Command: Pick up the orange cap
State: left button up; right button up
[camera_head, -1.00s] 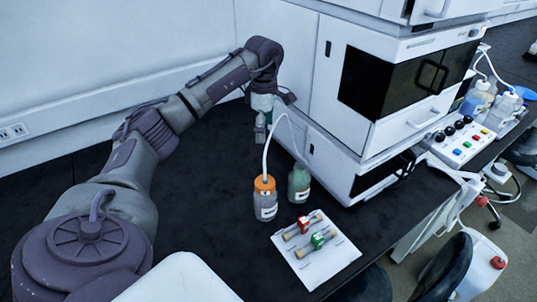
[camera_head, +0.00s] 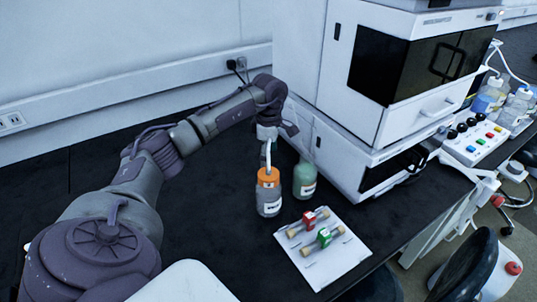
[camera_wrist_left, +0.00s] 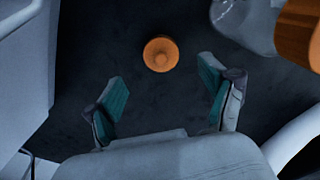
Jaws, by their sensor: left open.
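A small round orange cap (camera_wrist_left: 161,54) with a nub in its middle lies on the dark bench in the left wrist view. My left gripper (camera_wrist_left: 162,92) is open and empty, its two teal-padded fingers spread, with the cap in line with the gap between them and beyond the tips. In the head view the left gripper (camera_head: 266,152) points down behind a bottle with an orange top (camera_head: 268,177). The loose cap cannot be made out in the head view. My right gripper is not in view.
The orange-topped bottle (camera_wrist_left: 299,28) is close to the right finger in the wrist view. A green bottle (camera_head: 304,181) stands beside it. A white tray (camera_head: 328,268) holds red and green pieces. The chromatography stack (camera_head: 345,135) rises at right. Bench left of the bottles is clear.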

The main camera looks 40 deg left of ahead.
pick_arm(q)
notch_tip(320, 180, down, 6)
jog(key=shift+f+p, duration=0.25)
jog(key=shift+p, duration=0.15)
jog(key=shift+s, duration=0.1)
jog(key=shift+c, duration=0.2)
jog(key=c, duration=1)
